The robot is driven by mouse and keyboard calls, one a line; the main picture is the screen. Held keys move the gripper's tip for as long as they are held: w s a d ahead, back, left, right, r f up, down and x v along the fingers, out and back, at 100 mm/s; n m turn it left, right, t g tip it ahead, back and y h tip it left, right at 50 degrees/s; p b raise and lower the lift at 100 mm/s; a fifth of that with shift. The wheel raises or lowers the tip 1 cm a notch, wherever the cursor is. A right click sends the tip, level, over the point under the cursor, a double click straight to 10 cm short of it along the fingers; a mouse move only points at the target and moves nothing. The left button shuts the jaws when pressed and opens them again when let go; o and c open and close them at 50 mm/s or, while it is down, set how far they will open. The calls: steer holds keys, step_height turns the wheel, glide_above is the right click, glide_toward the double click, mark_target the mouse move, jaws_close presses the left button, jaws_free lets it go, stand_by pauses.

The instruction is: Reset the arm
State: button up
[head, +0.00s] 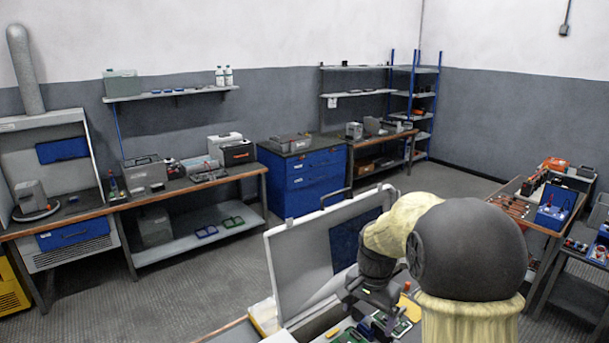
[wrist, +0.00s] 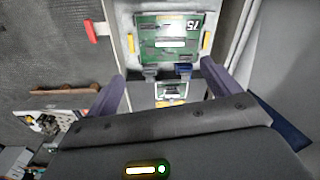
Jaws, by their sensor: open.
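My arm reaches over the near bench in the head view, and my gripper (head: 362,297) points down above the bench. In the wrist view my gripper (wrist: 163,80) is open, its two purple-grey fingers spread wide with nothing held between them. A smaller dark-edged part (wrist: 171,91) shows between the fingers. My gripper's body hides what lies below.
An open white case or panel with a blue inset (head: 350,240) stands upright left of my arm. Green boards (head: 395,325) lie on the near bench. A bench with a blue bin (head: 553,208) stands at right. Open floor (head: 215,280) lies to the left.

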steer(key=s+f+n+t, duration=0.2)
steer(key=s+n, duration=0.6)
steer(key=s, duration=0.9)
steer(key=shift+f, duration=0.2)
steer(key=shift+w, duration=0.1)
steer(key=c, duration=0.7)
steer(key=shift+w+a+n, duration=0.1)
steer(key=shift+a+n, duration=0.1)
steer(key=shift+n, duration=0.1)
steer(key=c, duration=0.4)
steer(key=shift+a, duration=0.3)
steer(key=shift+c, duration=0.3)
steer(key=shift+s, duration=0.2)
